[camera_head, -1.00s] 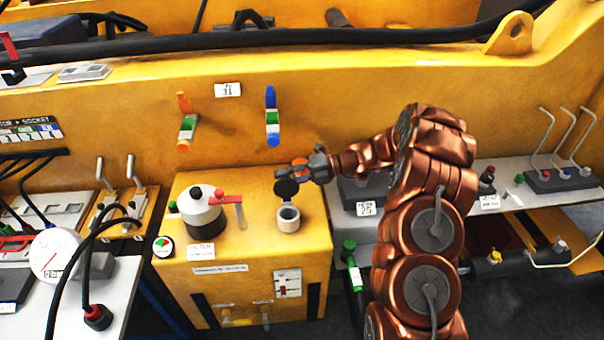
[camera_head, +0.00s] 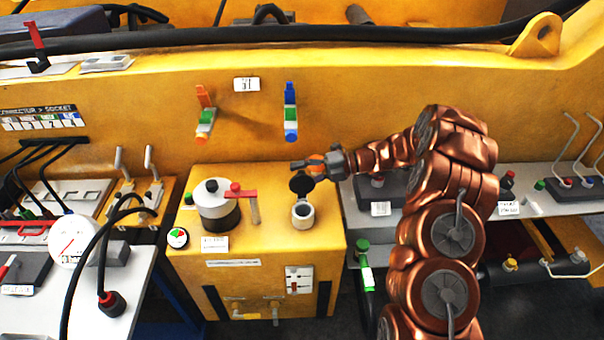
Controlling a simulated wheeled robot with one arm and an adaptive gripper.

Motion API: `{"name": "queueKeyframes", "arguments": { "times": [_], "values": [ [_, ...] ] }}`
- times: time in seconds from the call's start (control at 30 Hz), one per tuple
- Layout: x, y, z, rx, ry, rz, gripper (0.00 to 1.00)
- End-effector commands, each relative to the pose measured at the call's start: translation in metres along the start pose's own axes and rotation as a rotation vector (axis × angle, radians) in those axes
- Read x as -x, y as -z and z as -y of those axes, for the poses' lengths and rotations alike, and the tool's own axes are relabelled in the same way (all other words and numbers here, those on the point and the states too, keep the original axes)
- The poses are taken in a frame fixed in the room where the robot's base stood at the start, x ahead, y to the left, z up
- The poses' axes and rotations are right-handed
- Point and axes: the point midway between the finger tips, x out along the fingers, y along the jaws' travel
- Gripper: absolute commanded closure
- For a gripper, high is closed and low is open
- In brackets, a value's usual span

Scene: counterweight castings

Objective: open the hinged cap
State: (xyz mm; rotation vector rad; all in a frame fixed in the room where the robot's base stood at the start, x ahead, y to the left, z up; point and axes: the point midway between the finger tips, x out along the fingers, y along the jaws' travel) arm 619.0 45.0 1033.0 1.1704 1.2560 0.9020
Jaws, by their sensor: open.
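The hinged cap (camera_head: 301,184) is a dark round lid. It stands raised at the back rim of a small pale cup (camera_head: 302,217) on the yellow cabinet, and the cup's dark mouth shows uncovered. My gripper (camera_head: 304,166) reaches in from the right and is open, with nothing seen between its fingers. It is just above and behind the cap's top edge. I cannot tell whether a finger touches the cap.
A white and black pot (camera_head: 217,205) with a red handle stands left of the cup on the yellow cabinet (camera_head: 270,245). Orange-green (camera_head: 205,118) and blue-green (camera_head: 290,115) levers are on the yellow wall behind. A grey shelf with boxes lies to the right.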

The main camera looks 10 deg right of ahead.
Motion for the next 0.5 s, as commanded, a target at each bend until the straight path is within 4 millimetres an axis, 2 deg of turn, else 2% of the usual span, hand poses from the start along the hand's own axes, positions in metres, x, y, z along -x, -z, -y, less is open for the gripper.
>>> {"name": "queueKeyframes", "arguments": {
  "times": [0.27,0.37,0.5],
  "values": [
    [0.004,0.000,0.000,0.000,0.000,0.001,0.49],
    [0.013,-0.001,0.001,0.001,0.001,0.003,0.49],
    [0.036,-0.001,0.001,0.000,0.002,0.006,0.49]
  ]
}}
